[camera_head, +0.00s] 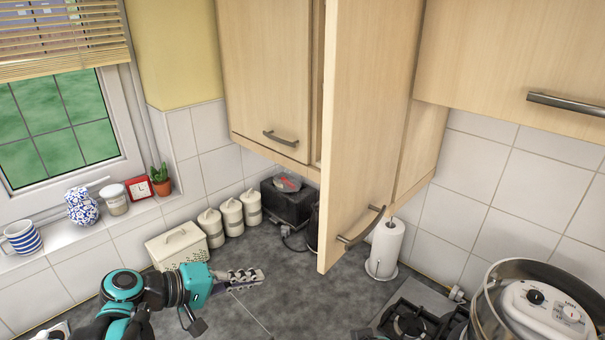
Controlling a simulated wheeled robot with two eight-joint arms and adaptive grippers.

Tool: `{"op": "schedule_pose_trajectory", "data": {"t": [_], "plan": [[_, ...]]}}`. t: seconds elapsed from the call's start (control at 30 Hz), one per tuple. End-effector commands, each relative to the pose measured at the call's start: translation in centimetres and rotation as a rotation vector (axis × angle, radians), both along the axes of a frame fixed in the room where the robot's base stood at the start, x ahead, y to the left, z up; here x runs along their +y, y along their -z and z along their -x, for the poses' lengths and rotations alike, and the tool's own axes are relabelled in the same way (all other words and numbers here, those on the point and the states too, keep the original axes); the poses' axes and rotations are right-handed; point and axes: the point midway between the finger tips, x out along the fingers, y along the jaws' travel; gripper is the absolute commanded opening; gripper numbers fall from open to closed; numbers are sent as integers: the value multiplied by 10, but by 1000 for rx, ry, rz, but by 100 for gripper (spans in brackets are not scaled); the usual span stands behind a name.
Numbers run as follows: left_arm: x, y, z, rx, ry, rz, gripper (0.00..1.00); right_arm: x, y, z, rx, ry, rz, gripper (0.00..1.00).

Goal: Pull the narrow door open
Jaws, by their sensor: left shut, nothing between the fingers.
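The narrow door (370,105) is a light wood cabinet door in the middle of the view. It stands swung out from the wall cabinet, with a dark gap beside its left edge. Its curved metal handle (362,226) is near its lower end. My left gripper (258,276) is shut and empty above the grey worktop, to the left of and lower in the picture than the handle. It is apart from the door. My right gripper is out of view.
A neighbouring cabinet door (265,70) hangs left and another cabinet (525,60) right. Below are a paper towel roll (385,248), a black appliance (288,203), white canisters (231,217), a white bread bin (177,246) and a hob (412,322). The worktop (310,295) between gripper and hob is clear.

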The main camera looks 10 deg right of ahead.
Motion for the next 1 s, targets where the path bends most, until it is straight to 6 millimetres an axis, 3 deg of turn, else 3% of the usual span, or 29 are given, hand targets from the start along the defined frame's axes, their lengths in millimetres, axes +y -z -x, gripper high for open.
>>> {"op": "schedule_pose_trajectory", "data": {"t": [0.03, 0.1, 0.2, 0.3, 0.57, 1.0], "plan": [[-3, -44, -13, 2, 14, 80, 0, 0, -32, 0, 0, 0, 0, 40], [-7, -79, -26, 0, 39, 190, 0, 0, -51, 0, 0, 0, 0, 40], [-9, -117, -40, -7, 68, 313, 0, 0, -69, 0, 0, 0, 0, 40], [-7, -138, -47, -15, 87, 389, 0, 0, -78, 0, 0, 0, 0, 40], [-22, -146, -54, -19, 100, 430, 0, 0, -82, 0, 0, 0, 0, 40], [-108, -147, -73, -19, 99, 428, 0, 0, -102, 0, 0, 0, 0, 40]]}}
